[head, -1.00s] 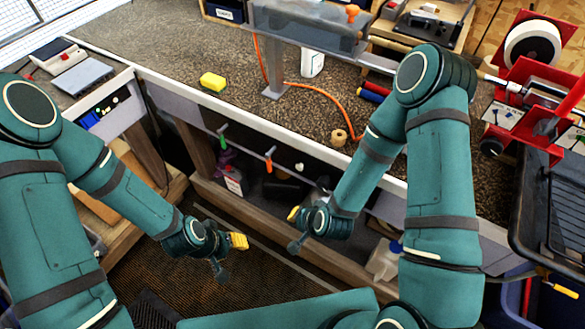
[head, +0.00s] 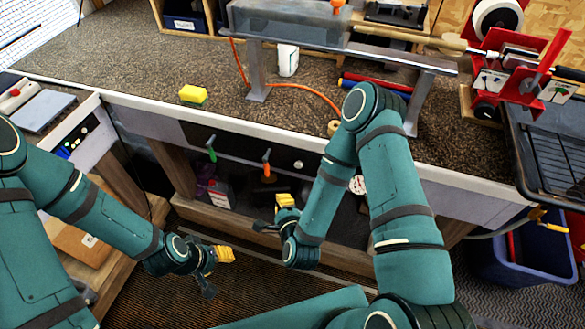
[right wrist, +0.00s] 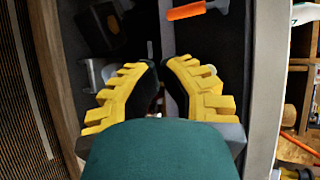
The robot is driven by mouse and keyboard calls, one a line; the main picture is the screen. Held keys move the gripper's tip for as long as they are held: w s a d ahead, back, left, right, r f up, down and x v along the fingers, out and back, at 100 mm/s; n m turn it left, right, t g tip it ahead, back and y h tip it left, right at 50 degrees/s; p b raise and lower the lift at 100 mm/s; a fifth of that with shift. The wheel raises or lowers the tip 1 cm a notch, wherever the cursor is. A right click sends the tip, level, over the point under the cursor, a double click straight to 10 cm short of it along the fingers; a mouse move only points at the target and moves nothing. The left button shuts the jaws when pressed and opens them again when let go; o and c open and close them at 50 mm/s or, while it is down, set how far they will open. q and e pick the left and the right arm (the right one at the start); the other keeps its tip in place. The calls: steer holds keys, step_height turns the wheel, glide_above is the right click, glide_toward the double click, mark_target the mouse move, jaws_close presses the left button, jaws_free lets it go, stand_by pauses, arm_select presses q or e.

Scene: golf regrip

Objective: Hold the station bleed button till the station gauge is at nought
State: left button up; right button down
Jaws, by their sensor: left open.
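A small white round knob (head: 298,164), which may be the bleed button, sits on the dark front panel under the bench top, right of an orange handle (head: 266,170). A white round gauge (head: 357,185) shows behind my right forearm; its needle is too small to read. My right gripper (head: 284,201) is below the knob, apart from it, with its fingers toward the panel. My left gripper (head: 224,254) is open and empty, lower left.
A green handle (head: 210,150) is left of the orange one. A yellow sponge (head: 193,95), a white cup (head: 288,60) and an orange hose (head: 310,90) are on the bench top. A red machine (head: 520,65) stands at the right. The floor before the bench is clear.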

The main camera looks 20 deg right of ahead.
mark_target(299, 164)
steer(key=shift+a+r+m+t+h, duration=0.1)
steer(key=shift+r+m+t+h, duration=0.15)
steer(key=shift+m, duration=0.35)
steer(key=shift+w, duration=0.1)
steer(key=w+d, duration=0.5)
steer(key=w, duration=0.2)
steer(key=shift+f, duration=0.1)
steer(key=shift+w+d, duration=0.1)
steer(key=shift+w, duration=0.05)
stand_by(1.4)
steer(key=shift+w+d, duration=0.15)
steer(key=shift+w, duration=0.05)
steer(key=shift+w+d, duration=0.3)
steer(key=shift+w, duration=0.15)
stand_by(2.4)
